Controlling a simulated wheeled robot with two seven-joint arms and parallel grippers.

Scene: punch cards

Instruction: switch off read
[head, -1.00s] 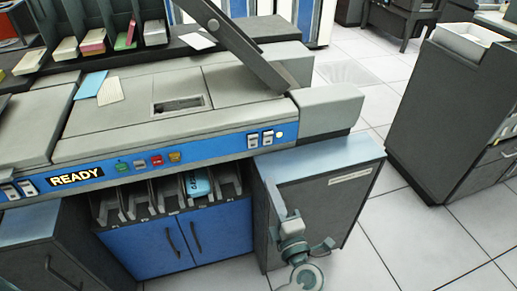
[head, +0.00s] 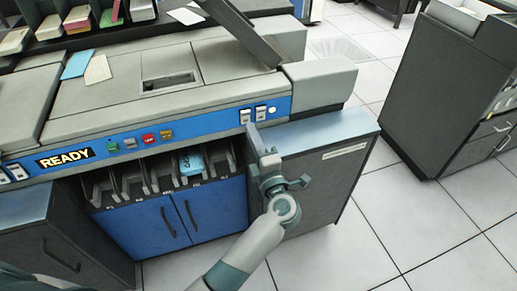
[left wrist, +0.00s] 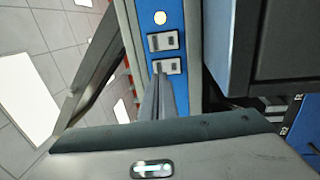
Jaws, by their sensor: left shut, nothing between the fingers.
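A blue control panel (head: 205,135) runs along the machine's front. Near its right end sit two white rocker switches, the left one (head: 245,116) and the right one (head: 260,113), beside a lit round lamp (head: 272,110). Their labels are too small to read. My left gripper (head: 253,132) is shut and empty, just below the left switch of this pair. In the left wrist view, the closed fingers (left wrist: 157,92) point at that switch (left wrist: 166,66) and overlap its near edge; contact cannot be told. The other switch (left wrist: 163,41) lies beyond it. My right gripper is not in view.
Coloured buttons (head: 148,138) and a READY sign (head: 66,158) lie left along the panel. Card hoppers (head: 131,186) sit below, one holding blue cards (head: 190,163). A grey cabinet (head: 318,180) stands beneath my gripper.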

